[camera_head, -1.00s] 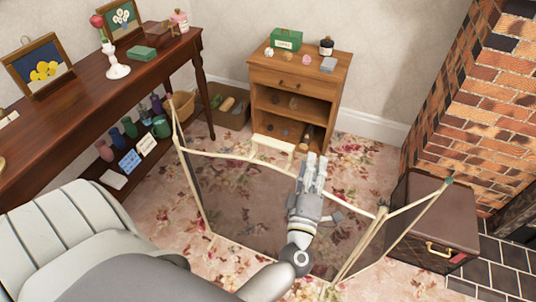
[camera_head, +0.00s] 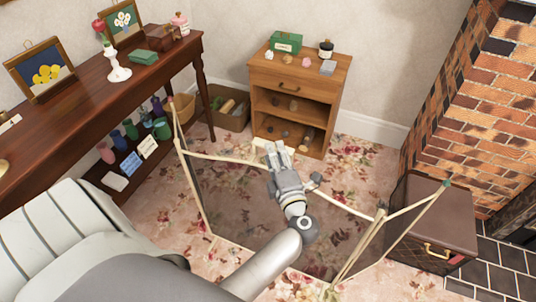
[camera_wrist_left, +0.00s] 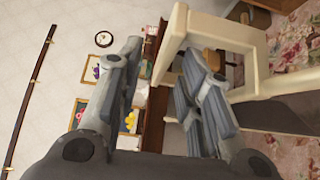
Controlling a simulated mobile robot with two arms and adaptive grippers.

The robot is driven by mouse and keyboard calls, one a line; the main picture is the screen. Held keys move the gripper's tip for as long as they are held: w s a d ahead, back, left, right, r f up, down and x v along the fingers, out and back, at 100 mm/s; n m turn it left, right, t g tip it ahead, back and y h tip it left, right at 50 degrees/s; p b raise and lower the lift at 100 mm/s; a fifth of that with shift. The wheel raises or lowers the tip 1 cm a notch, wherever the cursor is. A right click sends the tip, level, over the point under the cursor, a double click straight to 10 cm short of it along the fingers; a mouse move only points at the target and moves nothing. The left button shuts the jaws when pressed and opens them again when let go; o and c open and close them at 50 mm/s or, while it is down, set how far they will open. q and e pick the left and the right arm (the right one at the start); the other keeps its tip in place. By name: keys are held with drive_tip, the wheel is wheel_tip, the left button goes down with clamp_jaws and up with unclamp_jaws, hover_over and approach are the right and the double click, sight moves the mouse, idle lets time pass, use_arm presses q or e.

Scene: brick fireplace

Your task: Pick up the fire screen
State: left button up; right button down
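The fire screen (camera_head: 240,205) stands on the carpet. It has folding panels of dark see-through mesh in a cream frame, with a cream handle on the middle panel's top rail. My left gripper (camera_head: 276,150) is over that handle in the head view and hides most of it. In the left wrist view, the gripper (camera_wrist_left: 160,58) has its fingers spread apart. The handle (camera_wrist_left: 220,33) is close at the fingertips; one post shows between the fingers and the right finger overlaps its opening. I cannot tell whether they touch. My right gripper is not in view.
A wooden cabinet (camera_head: 325,85) stands behind the screen. A brown suitcase (camera_head: 452,222) sits by the right panel, near the brick fireplace (camera_head: 480,105). A dark console table (camera_head: 85,75) with pictures and a vase is at left. Patterned carpet lies around the screen.

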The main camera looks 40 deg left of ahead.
use_arm(q)
drive_tip(key=b+x, duration=0.1)
drive_tip(key=x, duration=0.3)
drive_tip(key=shift+w+f, duration=0.2)
drive_tip(key=shift+w, duration=0.1)
clamp_jaws()
drive_tip(key=shift+r, duration=0.25)
